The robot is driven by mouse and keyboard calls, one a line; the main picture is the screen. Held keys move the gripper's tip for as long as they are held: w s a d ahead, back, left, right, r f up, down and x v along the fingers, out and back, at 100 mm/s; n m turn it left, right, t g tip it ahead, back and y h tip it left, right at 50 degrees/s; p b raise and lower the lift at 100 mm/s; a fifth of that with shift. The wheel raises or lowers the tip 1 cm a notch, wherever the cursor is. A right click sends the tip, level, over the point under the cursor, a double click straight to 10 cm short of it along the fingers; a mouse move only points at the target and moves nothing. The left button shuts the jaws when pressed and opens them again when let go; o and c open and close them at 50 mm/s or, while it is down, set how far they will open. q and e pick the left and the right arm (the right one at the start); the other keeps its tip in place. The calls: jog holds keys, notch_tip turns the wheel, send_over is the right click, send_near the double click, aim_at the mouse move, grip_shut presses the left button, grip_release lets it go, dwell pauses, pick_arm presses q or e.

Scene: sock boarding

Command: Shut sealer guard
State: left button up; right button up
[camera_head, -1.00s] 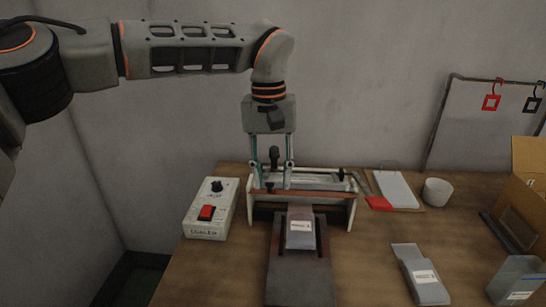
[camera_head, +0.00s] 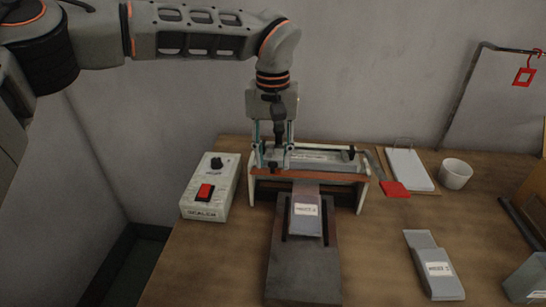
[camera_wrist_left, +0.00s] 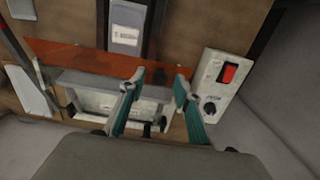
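The sealer (camera_head: 362,195) stands at the back of the table, with pale end plates and a metal bar across. Its guard (camera_head: 320,175), a long orange strip, runs across the front; I cannot tell whether it is fully down. It shows as a translucent orange panel in the left wrist view (camera_wrist_left: 75,58). My left gripper (camera_head: 272,165) points down over the sealer's left part. Its two teal fingers are apart with nothing visibly held between them; the left wrist view shows the gap (camera_wrist_left: 158,82). Finger contact with the guard is unclear. My right gripper is not in view.
A white control box (camera_head: 210,190) with a red switch stands just left of the sealer. A labelled grey pouch (camera_head: 307,215) lies on a dark stand (camera_head: 303,265) in front. Another pouch (camera_head: 433,265), a clipboard (camera_head: 408,170) and a white cup (camera_head: 455,174) are to the right.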

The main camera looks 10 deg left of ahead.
pick_arm(q)
jog(key=shift+f, duration=0.2)
grip_shut()
